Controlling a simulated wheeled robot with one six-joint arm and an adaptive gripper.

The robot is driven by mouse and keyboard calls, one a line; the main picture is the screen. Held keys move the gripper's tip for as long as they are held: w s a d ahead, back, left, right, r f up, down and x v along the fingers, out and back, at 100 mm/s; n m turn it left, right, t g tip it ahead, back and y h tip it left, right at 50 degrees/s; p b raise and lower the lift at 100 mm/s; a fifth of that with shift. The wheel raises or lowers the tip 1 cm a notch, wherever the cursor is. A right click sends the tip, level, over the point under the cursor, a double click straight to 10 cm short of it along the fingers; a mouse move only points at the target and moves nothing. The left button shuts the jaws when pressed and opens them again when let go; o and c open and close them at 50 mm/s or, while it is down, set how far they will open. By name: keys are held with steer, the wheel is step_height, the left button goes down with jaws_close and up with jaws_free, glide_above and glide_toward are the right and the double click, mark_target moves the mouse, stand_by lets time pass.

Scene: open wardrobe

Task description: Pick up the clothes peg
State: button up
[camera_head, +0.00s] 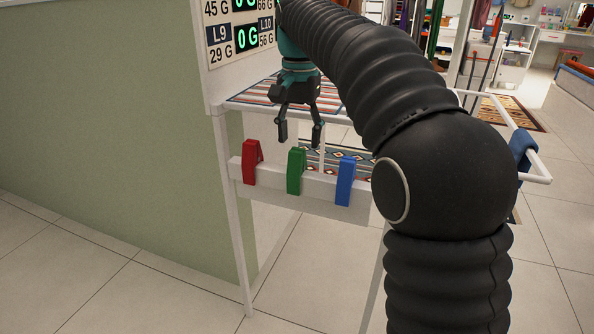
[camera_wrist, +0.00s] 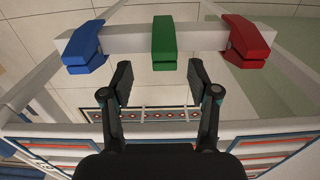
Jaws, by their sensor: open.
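Three clothes pegs are clipped side by side on a white bar (camera_head: 322,188) at the front of a white stand. In the head view they are a red peg (camera_head: 252,162) at left, a green peg (camera_head: 296,171) in the middle and a blue peg (camera_head: 345,182) at right. The wrist view shows the blue peg (camera_wrist: 84,46) at left, the green peg (camera_wrist: 165,42) in the middle and the red peg (camera_wrist: 249,42) at right. My gripper (camera_head: 299,141) points down, open and empty, above and behind the bar. In the wrist view its fingertips (camera_wrist: 160,76) are apart, just short of the green peg.
A striped cloth (camera_head: 262,92) lies on the stand's top behind the pegs. A white rail with a blue cloth (camera_head: 522,145) is at right. Tiled floor in front is clear.

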mark_target(297, 150)
steer(key=shift+w+a+f+b, duration=0.15)
steer(key=shift+f+b, duration=0.15)
steer(key=shift+f, duration=1.05)
steer(key=shift+w+a+f+b, duration=0.1)
steer(key=shift+f+b, duration=0.2)
steer(key=shift+f, duration=1)
steer(key=shift+c, duration=0.2)
steer(key=c, duration=1)
